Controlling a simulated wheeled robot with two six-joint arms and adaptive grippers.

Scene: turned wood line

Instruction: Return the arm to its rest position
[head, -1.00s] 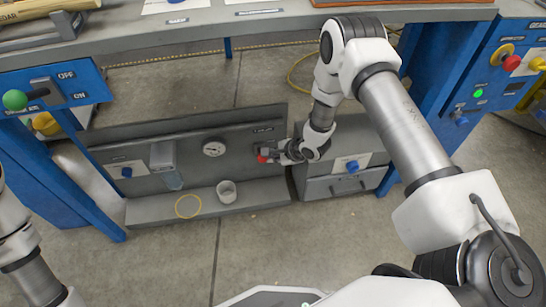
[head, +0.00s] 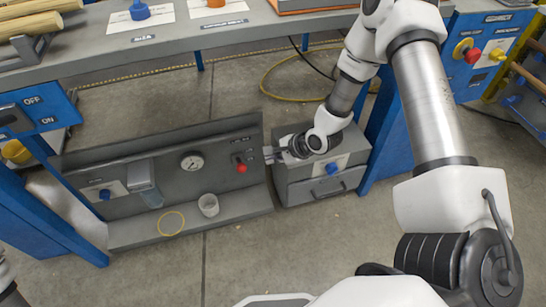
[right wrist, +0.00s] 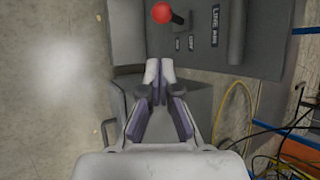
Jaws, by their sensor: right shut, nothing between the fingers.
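My right gripper (head: 272,153) is shut and empty. It hangs in front of the right end of the grey panel (head: 225,148), near the drawer unit. The red knob of a small lever (head: 241,168) is to its left, apart from the fingertips. In the right wrist view the closed fingertips (right wrist: 159,70) point toward the panel, with a gap to the red knob (right wrist: 162,13) above them. My left gripper is out of view; only a bit of my left arm shows at the lower left edge.
The grey drawer unit (head: 322,188) with a blue knob stands right beside the gripper. A white cup (head: 208,205) and a yellow ring (head: 170,223) lie on the panel's shelf. The workbench (head: 150,45) is above, with blue legs. A hose (head: 283,93) lies on the floor behind.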

